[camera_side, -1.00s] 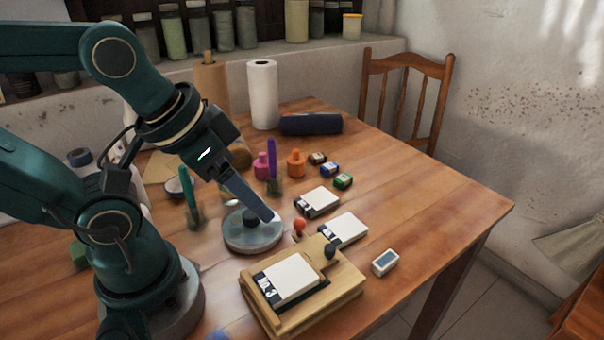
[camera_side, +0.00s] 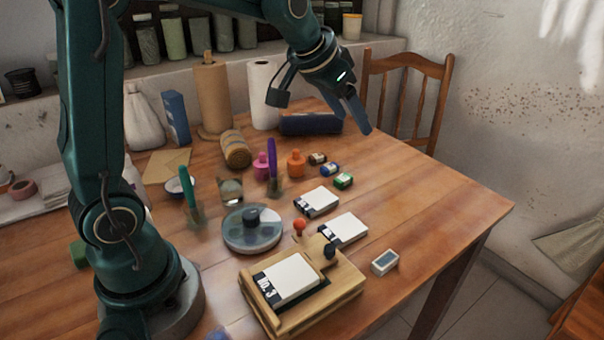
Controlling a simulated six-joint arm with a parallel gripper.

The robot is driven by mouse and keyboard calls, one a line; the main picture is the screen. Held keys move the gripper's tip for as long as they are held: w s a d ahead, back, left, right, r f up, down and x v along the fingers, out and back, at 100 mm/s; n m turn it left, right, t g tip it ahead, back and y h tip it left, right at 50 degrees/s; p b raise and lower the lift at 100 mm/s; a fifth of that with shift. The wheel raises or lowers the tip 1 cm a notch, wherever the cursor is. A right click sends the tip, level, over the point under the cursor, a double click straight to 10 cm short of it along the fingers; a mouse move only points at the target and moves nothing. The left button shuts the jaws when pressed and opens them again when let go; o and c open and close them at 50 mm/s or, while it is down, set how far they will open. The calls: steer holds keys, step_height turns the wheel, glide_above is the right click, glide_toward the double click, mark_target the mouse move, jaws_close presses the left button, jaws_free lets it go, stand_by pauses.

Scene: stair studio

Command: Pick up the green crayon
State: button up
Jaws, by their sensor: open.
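A green crayon-like stick (camera_side: 187,187) stands nearly upright in a small clear holder (camera_side: 195,214) on the left part of the table. My gripper (camera_side: 358,118) is open and empty. It is raised over the far right part of the table, near the dark roll and the chair, well apart from the green stick. Nothing covers the upper part of the stick.
A similar purple stick (camera_side: 271,158) stands near pink and orange bottles (camera_side: 296,163). A round clear dish (camera_side: 252,230), white cards (camera_side: 342,229) and a wooden board (camera_side: 300,290) fill the middle and front. The table's right side (camera_side: 445,200) is clear.

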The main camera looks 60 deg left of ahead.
steer(key=w+a+f+n+g, duration=0.1)
steer(key=w+a+f, duration=0.4)
steer(key=f, duration=0.3)
steer(key=g, duration=0.2)
glide_above(343, 177)
steer(key=s, duration=0.2)
steer(key=shift+n, duration=0.3)
steer(key=f, duration=0.6)
steer(key=shift+s+d+f, duration=0.1)
steer(key=shift+s+d, duration=0.1)
steer(key=shift+d, duration=0.05)
steer(key=shift+x, duration=2.45)
steer(key=shift+c, duration=0.3)
jaws_close()
